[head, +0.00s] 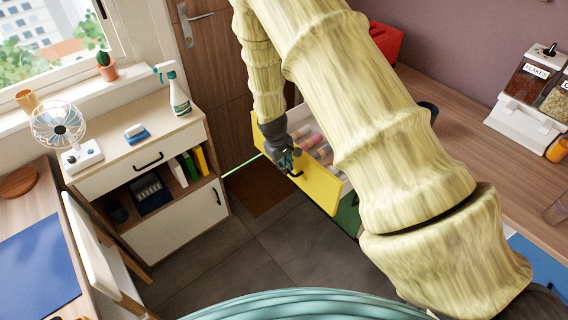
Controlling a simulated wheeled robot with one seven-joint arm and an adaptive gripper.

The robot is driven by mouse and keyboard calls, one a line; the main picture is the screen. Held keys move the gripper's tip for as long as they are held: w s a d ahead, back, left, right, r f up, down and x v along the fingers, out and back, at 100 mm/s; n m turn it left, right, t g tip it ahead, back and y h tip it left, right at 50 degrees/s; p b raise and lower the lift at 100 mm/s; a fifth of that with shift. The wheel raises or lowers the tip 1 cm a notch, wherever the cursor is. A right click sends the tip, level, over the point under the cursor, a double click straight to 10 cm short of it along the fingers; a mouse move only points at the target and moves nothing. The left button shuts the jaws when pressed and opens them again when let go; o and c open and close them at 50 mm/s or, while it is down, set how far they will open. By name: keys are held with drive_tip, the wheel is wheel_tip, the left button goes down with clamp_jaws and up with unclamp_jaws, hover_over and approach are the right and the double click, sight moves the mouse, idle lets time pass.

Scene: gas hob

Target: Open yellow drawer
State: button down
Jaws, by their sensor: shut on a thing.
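The yellow drawer (318,192) is in the middle of the head view, below the wooden counter at the right. It stands pulled out, and its white inside with several rolled or rounded items (315,142) shows behind the yellow front. A dark handle is on the front, partly hidden by my gripper. My gripper (287,163) is at the drawer front, shut on the handle (297,174). My pale yellow arm crosses the view and hides part of the drawer and counter.
A cabinet (165,220) with a white drawer stands at the left, with a fan (62,130) and spray bottle (179,95) on top. A chair (100,245) is at lower left. Tiled floor (235,265) and a brown mat (262,187) lie clear before the drawer.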

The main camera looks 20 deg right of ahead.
drive_tip(key=shift+s, duration=0.1)
drive_tip(key=c, duration=1.5)
unclamp_jaws()
drive_tip(key=r, duration=0.4)
drive_tip(key=a+r, duration=0.1)
drive_tip(key=r, duration=0.2)
drive_tip(key=a+r, duration=0.1)
drive_tip(key=r, duration=0.3)
drive_tip(key=shift+s+r, duration=0.25)
drive_tip(key=shift+r, duration=0.1)
drive_tip(key=s+a+f+y, duration=0.1)
drive_tip(key=s+f, duration=0.8)
drive_tip(key=f, duration=0.3)
drive_tip(key=s+a+f+m, duration=0.1)
drive_tip(key=s+f, duration=0.3)
drive_tip(key=s, duration=0.6)
drive_tip(key=s+a+f+m, duration=0.1)
drive_tip(key=s+f, duration=0.3)
drive_tip(key=s, duration=0.6)
drive_tip(key=s+a+f+m+y, duration=0.1)
drive_tip(key=s+f, duration=0.3)
drive_tip(key=s, duration=0.6)
drive_tip(key=shift+s+m+g, duration=0.1)
drive_tip(key=shift+m+g, duration=0.2)
